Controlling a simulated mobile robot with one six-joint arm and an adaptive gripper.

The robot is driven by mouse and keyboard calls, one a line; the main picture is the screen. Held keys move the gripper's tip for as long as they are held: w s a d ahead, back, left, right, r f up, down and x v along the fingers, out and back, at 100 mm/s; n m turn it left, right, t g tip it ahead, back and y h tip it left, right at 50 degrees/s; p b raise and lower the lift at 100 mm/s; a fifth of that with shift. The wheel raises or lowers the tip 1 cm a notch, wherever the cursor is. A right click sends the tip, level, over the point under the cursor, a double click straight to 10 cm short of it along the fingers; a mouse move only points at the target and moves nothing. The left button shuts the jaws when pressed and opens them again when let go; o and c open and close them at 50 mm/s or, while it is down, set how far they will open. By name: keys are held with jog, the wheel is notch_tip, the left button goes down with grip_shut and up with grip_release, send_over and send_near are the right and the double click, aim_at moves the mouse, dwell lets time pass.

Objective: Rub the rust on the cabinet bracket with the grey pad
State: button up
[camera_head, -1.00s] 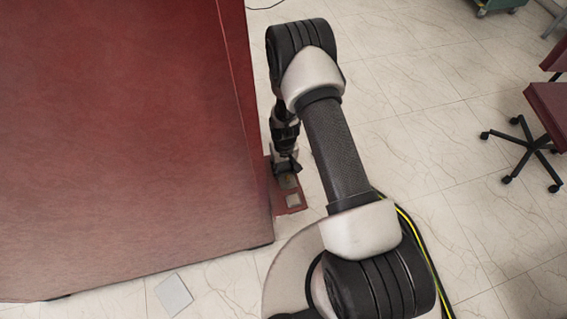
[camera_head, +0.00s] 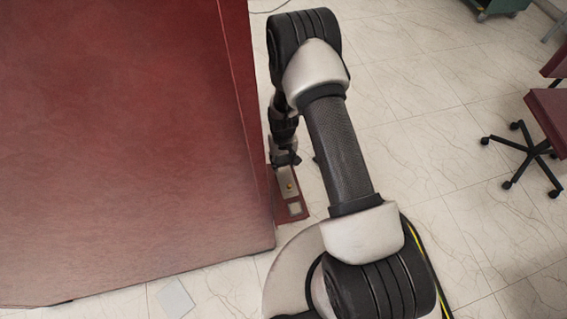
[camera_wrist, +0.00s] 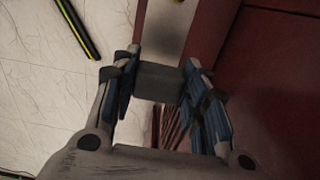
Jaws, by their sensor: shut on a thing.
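The cabinet (camera_head: 120,130) is a large red box filling the left of the head view. A red-brown bracket (camera_head: 281,213) sticks out low at its right side, with a grey plate (camera_head: 287,177), a small yellow-orange spot and a pale square on it. My gripper (camera_head: 284,158) is over the bracket's far part in the head view. In the wrist view my gripper (camera_wrist: 158,82) is shut on the grey pad (camera_wrist: 158,80), between its fingertips. A reddish streaked patch (camera_wrist: 170,128) shows beyond the fingers; I cannot tell if it is rust. Contact between pad and bracket cannot be told.
A pale square panel (camera_head: 175,298) lies on the floor by the cabinet's front edge. A black and yellow cable (camera_head: 428,262) runs beside my base. Red chairs (camera_head: 545,110) stand at the right. The tiled floor between is clear.

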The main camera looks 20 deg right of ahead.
jog(key=shift+s+r+p, duration=0.1)
jog(key=shift+r+p, duration=0.65)
jog(key=shift+r, duration=0.95)
